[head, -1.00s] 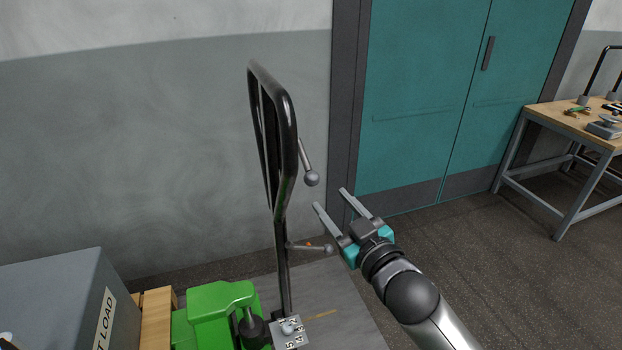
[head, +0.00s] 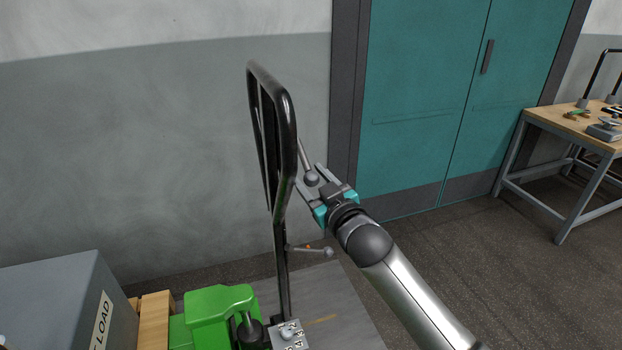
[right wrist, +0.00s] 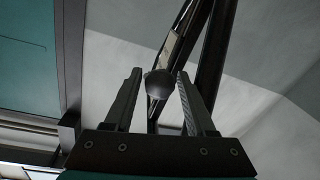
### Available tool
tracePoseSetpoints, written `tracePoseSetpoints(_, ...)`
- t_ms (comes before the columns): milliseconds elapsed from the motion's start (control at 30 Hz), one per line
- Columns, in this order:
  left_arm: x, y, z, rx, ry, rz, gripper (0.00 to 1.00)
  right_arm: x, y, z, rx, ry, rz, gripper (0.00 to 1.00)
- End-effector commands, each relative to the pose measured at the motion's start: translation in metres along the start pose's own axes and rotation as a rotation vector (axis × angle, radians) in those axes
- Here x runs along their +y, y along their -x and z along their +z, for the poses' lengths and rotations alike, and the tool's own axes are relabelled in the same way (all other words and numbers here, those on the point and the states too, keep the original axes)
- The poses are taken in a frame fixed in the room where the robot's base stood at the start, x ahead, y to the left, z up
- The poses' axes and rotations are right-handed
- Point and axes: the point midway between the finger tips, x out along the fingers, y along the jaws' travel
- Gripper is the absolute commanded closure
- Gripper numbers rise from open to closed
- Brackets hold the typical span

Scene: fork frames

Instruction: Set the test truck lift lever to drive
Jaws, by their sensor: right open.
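The pallet truck's black handle frame (head: 292,135) stands upright on the green truck body (head: 218,308). A grey lever (head: 304,153) with a ball knob (head: 312,179) hangs down at the handle's right side. A second lever (head: 305,249) with a grey knob and an orange mark sticks out to the right lower down. I cannot read which setting either is in. My right gripper (head: 309,175) is open, its fingers on either side of the upper knob. In the right wrist view the knob (right wrist: 158,84) sits between the open fingers, with no clear grip on it.
A grey load box (head: 50,300) and wooden blocks (head: 154,318) are at lower left. A teal double door (head: 425,90) is behind. A workbench (head: 560,117) with small items stands at right. The floor (head: 480,260) between is clear.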

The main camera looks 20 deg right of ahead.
Motion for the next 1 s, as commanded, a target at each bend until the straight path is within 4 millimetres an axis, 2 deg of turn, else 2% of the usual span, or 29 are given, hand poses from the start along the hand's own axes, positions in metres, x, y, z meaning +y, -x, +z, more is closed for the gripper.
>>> tracePoseSetpoints(167,0.0001,0.0001,-0.0005,0.001,0.0,0.0,0.31,-0.0001,0.0,-0.0001,0.0,0.0,0.0,0.44)
tracePoseSetpoints(667,0.0001,0.0,-0.0003,0.0,0.0,0.0,0.31,-0.0002,0.0003,0.0001,0.0,0.0,0.0,0.99)
tracePoseSetpoints(1000,0.0,0.0,0.0,0.0,0.001,0.0,0.31,-0.0003,0.0003,0.0003,0.0,0.0,0.0,1.0)
